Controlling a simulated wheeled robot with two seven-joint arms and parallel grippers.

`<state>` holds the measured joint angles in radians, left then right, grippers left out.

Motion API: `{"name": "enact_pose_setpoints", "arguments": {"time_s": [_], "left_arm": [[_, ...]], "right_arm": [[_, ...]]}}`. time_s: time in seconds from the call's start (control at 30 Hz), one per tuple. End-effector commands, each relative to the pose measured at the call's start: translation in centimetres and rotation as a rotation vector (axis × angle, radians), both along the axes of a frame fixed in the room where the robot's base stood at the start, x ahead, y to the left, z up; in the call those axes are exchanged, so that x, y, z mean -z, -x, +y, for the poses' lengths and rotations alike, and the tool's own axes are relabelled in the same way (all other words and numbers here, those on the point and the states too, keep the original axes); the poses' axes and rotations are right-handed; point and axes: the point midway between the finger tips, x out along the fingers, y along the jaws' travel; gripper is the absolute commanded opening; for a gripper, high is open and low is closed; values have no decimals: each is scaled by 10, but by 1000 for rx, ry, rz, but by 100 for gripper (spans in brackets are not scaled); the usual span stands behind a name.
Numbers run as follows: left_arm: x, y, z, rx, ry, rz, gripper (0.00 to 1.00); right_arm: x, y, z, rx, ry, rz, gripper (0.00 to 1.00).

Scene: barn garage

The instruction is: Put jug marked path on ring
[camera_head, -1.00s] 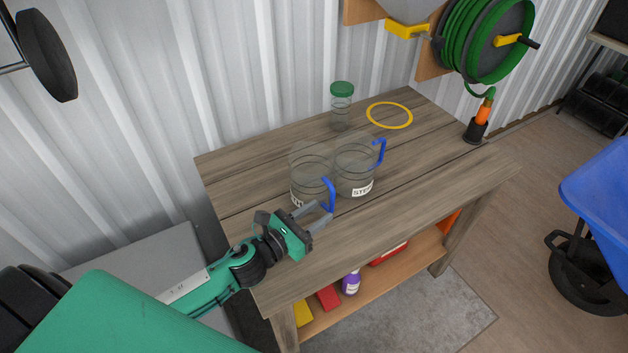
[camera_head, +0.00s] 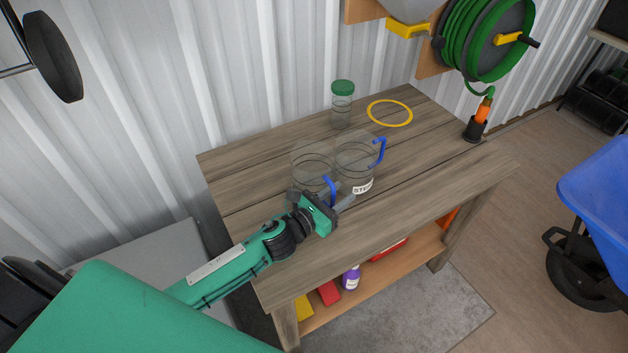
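Two clear jugs with blue handles stand side by side on the wooden workbench (camera_head: 255,180). The right jug (camera_head: 352,165) has a white label that seems to read "STEP". The left jug (camera_head: 310,165) has its lower front hidden behind my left gripper, so its label cannot be read. A flat yellow ring (camera_head: 371,119) lies toward the back of the bench. My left gripper (camera_head: 341,195) is at the left jug's blue handle, low near the bench top, its fingers apart. Whether they touch the handle is unclear. My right gripper is not in view.
A clear jar with a green lid (camera_head: 342,89) stands left of the ring. An orange-and-black hose nozzle (camera_head: 478,122) stands at the bench's right end. The front right of the bench top is clear. A blue wheelbarrow (camera_head: 598,190) stands at the right.

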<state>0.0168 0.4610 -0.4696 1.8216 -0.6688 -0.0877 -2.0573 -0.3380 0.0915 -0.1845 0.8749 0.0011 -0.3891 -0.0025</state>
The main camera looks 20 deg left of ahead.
Motion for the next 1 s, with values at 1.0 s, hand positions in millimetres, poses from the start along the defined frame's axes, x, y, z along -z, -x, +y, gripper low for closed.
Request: {"name": "enact_pose_setpoints", "arguments": {"time_s": [1.0], "left_arm": [[-47, -1, 1, 2, -5, -7, 0]], "right_arm": [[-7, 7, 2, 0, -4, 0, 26]]}}
